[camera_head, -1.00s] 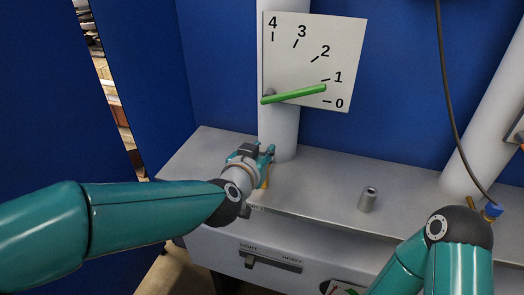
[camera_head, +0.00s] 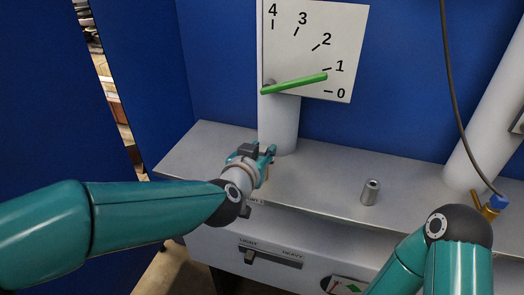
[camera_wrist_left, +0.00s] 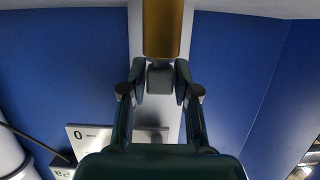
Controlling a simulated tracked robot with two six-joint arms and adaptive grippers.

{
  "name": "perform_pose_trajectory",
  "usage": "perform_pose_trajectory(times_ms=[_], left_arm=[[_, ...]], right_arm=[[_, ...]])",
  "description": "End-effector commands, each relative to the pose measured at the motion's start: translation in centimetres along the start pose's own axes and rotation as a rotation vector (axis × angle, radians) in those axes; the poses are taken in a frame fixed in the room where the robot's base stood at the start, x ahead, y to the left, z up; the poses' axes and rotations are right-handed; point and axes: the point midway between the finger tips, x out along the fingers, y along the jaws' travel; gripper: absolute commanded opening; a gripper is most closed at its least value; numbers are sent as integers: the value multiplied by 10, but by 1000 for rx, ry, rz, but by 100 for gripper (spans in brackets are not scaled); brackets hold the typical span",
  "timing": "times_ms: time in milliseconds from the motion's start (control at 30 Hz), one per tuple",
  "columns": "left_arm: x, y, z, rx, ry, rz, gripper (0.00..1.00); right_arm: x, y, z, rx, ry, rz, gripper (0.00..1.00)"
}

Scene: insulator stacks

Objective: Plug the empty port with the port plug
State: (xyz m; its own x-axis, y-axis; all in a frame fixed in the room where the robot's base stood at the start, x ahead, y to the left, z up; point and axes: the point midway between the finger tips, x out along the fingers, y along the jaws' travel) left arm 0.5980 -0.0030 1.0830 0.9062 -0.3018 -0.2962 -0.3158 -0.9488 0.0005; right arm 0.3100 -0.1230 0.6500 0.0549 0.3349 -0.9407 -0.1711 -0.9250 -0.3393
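A brass cylinder (camera_wrist_left: 161,28), which looks like the port plug, fills the top middle of the left wrist view and runs out of frame. A small grey block (camera_wrist_left: 160,77) shows at its near end, between the fingers. My left gripper (camera_head: 268,153) is in front of the left white pillar, low over the grey shelf. In the left wrist view its fingers (camera_wrist_left: 160,82) are drawn in on both sides of the block and seem shut on the plug.
A grey metal cylinder (camera_head: 370,192) with a dark top hole stands on the shelf (camera_head: 320,190). A dial plate (camera_head: 340,30) with a green pointer (camera_head: 295,83) is above. A blue-and-brass fitting (camera_head: 492,206) and a hanging cable (camera_head: 452,95) are at right.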

Motion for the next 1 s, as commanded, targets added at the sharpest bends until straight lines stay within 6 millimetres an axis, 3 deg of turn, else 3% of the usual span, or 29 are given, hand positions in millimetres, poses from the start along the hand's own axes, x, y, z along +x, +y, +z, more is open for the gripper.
perform_pose_trajectory(times_ms=[33,100,533,667,1000], left_arm=[[0,0,-1,0,0,0,43],[0,0,-1,0,0,0,53],[-8,0,-1,0,1,1,53],[-26,0,-2,0,3,1,53],[-93,0,-1,0,4,2,53]], right_arm=[[0,0,0,0,0,0,40],[0,0,0,0,0,0,40],[-1,0,0,0,0,0,40],[-1,0,0,0,0,0,40],[-1,0,0,0,0,0,40]])
